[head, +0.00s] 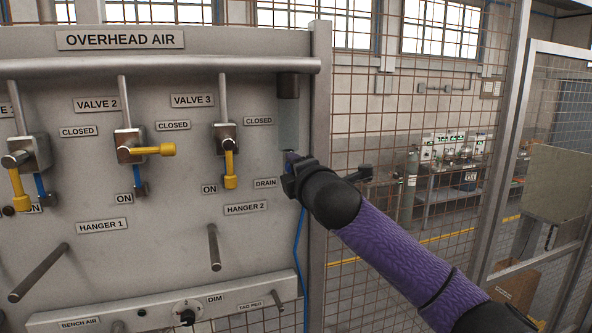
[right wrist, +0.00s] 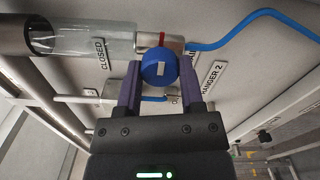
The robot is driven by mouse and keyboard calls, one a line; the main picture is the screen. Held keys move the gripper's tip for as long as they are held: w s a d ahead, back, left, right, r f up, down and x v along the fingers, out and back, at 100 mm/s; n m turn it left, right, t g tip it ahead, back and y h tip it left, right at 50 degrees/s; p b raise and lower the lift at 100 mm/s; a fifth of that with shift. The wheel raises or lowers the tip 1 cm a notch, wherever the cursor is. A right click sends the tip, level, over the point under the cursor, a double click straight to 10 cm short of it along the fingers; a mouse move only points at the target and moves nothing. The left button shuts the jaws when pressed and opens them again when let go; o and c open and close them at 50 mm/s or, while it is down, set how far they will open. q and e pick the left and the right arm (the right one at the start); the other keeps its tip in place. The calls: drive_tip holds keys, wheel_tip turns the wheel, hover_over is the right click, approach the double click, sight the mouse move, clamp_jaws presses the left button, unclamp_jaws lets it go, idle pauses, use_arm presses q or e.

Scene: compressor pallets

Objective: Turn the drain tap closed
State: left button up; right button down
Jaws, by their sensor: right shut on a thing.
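The drain tap (right wrist: 158,69) is a round blue knob with a short white mark on its face, in the right wrist view. It sits on a metal fitting with a red line, below a clear cylinder (head: 288,122) at the panel's right side. My right gripper (right wrist: 158,75) has its purple fingers on both sides of the knob, shut on it. In the head view my right gripper (head: 291,166) hides most of the tap beside the DRAIN label (head: 265,183). The white mark points roughly toward the red line. My left gripper is in neither view.
The panel carries yellow-handled valves, including valve 3 (head: 230,165) and valve 2 (head: 150,150). Hanger pegs (head: 214,247) stick out below. A blue hose (right wrist: 245,30) leaves the drain fitting. A wire mesh fence (head: 400,120) stands right of the panel.

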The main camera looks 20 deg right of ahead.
drive_tip(key=shift+c, duration=1.1)
unclamp_jaws()
drive_tip(key=s+b, duration=0.4)
drive_tip(key=s, duration=0.6)
drive_tip(key=shift+b, duration=0.4)
drive_tip(key=shift+d, duration=0.15)
